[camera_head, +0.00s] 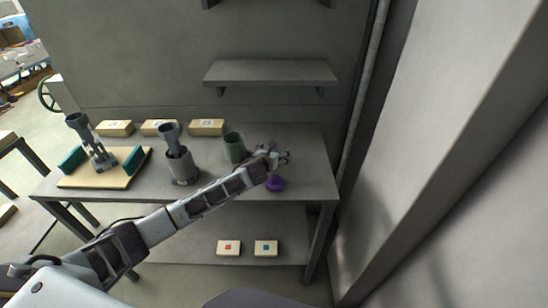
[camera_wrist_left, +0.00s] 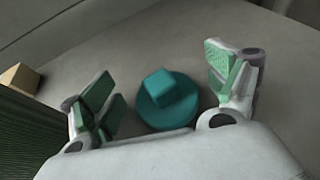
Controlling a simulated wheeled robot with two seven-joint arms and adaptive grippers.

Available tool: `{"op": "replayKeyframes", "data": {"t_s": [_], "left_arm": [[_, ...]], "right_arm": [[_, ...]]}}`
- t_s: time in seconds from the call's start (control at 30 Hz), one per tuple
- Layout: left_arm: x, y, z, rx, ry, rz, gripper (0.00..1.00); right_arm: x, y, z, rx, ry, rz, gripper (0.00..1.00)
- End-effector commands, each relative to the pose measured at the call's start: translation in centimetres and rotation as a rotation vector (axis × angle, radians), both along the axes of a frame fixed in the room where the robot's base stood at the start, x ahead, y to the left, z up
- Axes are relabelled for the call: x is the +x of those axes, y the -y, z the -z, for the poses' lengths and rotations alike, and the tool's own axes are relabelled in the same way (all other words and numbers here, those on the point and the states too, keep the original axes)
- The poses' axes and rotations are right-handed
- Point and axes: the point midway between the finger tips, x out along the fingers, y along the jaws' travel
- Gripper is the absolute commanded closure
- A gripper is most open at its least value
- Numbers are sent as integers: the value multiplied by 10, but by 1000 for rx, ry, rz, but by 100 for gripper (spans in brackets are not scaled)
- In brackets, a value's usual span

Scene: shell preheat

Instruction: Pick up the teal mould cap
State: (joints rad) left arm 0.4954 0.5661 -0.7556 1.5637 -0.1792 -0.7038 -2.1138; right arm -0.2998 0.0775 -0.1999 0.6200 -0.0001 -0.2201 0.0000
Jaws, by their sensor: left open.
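The teal mould cap (camera_wrist_left: 166,100) is a round disc with a square knob on top. In the left wrist view it sits on the grey table between the two spread fingers of my left gripper (camera_wrist_left: 165,85), with a gap on each side. In the head view my left gripper (camera_head: 279,156) is over the right part of the table, and I cannot make out the teal cap there; the gripper likely covers it. My left gripper is open and holds nothing. My right gripper is not in view.
A purple cap (camera_head: 275,184) lies just in front of my left gripper. A green cylinder (camera_head: 234,147) stands close to its left. A grey cylinder (camera_head: 181,167) and a board with a stand (camera_head: 103,178) are further left. Boxes (camera_head: 206,127) line the back; a wall rises at right.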

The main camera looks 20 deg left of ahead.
Motion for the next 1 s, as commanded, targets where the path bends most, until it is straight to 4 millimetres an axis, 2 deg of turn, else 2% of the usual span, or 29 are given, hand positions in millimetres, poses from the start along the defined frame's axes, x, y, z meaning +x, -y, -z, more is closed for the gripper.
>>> {"op": "replayKeyframes", "data": {"t_s": [0.03, 0.43, 0.77, 1.0], "left_arm": [[0, 0, 0, 0, 0, 0, 12], [0, 0, 0, 0, 0, 0, 62], [0, 0, -3, 0, 1, 0, 62], [0, 0, -24, 0, 3, 1, 62]], "right_arm": [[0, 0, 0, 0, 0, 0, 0], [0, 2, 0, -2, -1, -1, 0], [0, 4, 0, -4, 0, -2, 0], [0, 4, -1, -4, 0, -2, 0]]}}
